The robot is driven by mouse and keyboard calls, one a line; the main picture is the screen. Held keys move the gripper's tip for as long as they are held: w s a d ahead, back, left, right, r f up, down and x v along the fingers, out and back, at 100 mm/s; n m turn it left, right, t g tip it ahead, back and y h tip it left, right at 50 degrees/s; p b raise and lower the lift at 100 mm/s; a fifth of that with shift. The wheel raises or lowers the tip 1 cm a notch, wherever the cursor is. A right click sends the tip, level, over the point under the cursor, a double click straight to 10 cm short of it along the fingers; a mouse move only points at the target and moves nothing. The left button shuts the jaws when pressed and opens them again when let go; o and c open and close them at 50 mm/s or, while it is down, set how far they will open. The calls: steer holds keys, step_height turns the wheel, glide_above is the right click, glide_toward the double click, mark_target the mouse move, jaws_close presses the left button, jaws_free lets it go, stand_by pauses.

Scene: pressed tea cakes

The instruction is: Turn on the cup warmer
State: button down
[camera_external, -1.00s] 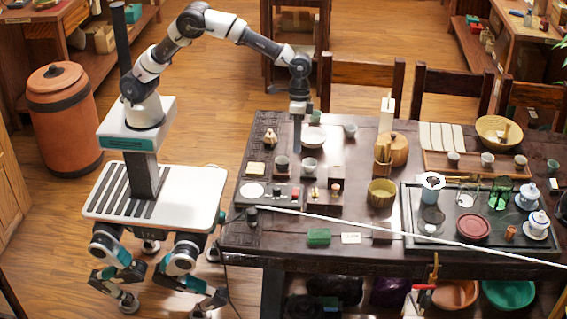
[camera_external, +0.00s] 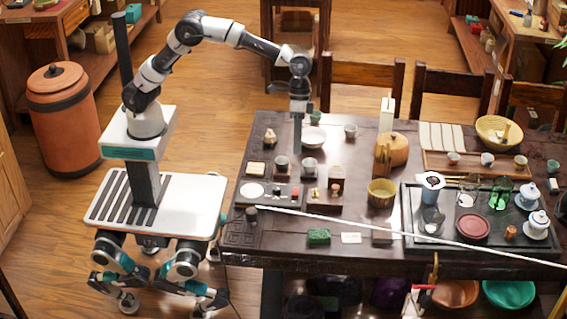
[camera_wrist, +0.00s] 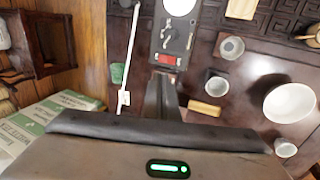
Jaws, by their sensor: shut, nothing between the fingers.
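The cup warmer is a dark flat unit with a round white plate (camera_external: 253,190) and a panel at its right end, at the table's near left. In the wrist view its panel (camera_wrist: 172,35) carries small knobs and a red switch (camera_wrist: 166,59). My gripper (camera_external: 298,148) points down above the table, behind the warmer in the external view. In the wrist view my shut, empty fingers (camera_wrist: 162,90) point towards the red switch, with a gap in the picture. Whether the switch is on cannot be told.
Small cups (camera_external: 310,165) and a white bowl (camera_external: 313,137) stand close to my gripper. A small wooden stand (camera_external: 325,200) is right of the warmer. A long white rod (camera_external: 400,231) crosses the table's front, near a green block (camera_external: 319,236).

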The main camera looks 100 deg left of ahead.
mark_target(295, 195)
steer(key=shift+f, duration=0.1)
steer(key=b+x, duration=0.3)
steer(key=x, duration=1)
steer(key=shift+d+f, duration=0.1)
steer(key=shift+f, duration=0.3)
steer(key=shift+d, duration=0.1)
steer(key=shift+d+p, duration=0.15)
steer(key=shift+p, duration=0.45)
steer(key=shift+f+y, duration=0.25)
steer(key=shift+y, duration=0.05)
